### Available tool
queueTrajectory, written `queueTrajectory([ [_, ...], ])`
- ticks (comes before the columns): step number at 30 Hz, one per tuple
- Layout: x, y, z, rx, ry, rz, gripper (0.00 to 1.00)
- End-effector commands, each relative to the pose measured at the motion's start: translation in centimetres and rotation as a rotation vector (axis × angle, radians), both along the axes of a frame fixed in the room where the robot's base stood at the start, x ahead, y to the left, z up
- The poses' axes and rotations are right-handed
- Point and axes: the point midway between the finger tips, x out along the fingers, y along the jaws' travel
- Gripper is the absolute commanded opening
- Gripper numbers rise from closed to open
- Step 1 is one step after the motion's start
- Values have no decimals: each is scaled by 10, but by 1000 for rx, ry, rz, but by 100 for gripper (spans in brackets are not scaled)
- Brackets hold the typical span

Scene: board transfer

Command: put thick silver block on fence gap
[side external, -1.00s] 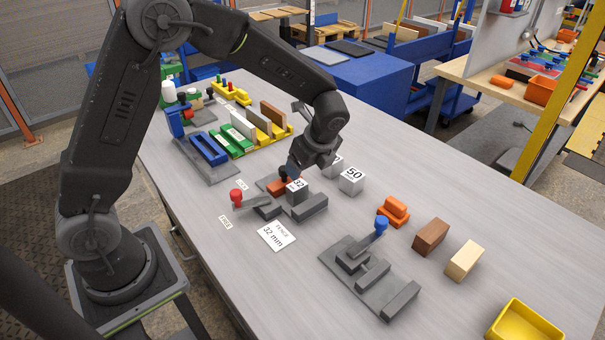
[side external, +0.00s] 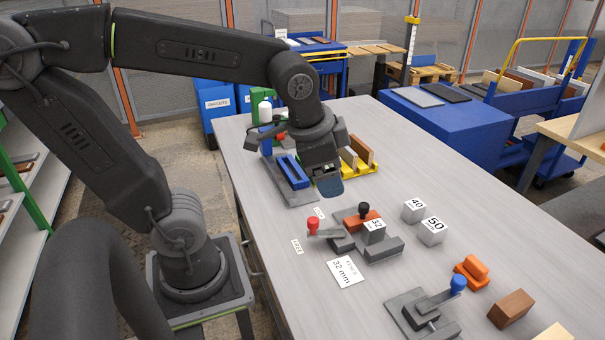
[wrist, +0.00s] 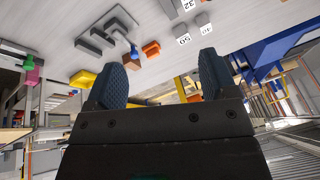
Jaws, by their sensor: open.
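A silver block labelled 32 (side external: 375,232) sits upright in the grey clamp fixture (side external: 384,249), between an orange piece (side external: 360,221) and a grey bar. A red-knobbed lever (side external: 313,226) and a black knob (side external: 364,208) are beside it. A white card (side external: 345,271) in front reads 32 mm. Silver blocks labelled 40 (side external: 413,211) and 50 (side external: 432,232) stand apart on the table to the right. My gripper (side external: 328,184) is raised behind and left of the fixture, clear of the blocks. In the wrist view my gripper (wrist: 165,73) is open with nothing between its fingers.
A second grey fixture with a blue knob (side external: 458,284) stands at the front. Near it are a stacked orange piece (side external: 471,272) and a brown block (side external: 511,308). A blue holder (side external: 292,175) and a yellow rack (side external: 360,170) with boards are near my gripper.

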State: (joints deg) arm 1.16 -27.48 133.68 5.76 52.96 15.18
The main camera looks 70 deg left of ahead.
Motion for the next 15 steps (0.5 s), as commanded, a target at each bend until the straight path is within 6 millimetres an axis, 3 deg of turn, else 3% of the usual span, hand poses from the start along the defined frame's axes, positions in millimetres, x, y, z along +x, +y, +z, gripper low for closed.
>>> queueTrajectory([
  [3,-28,-4,4,-106,-79,150,78],
  [6,-41,-7,3,-168,-115,230,78],
  [15,-49,-9,2,-212,-135,287,78],
])
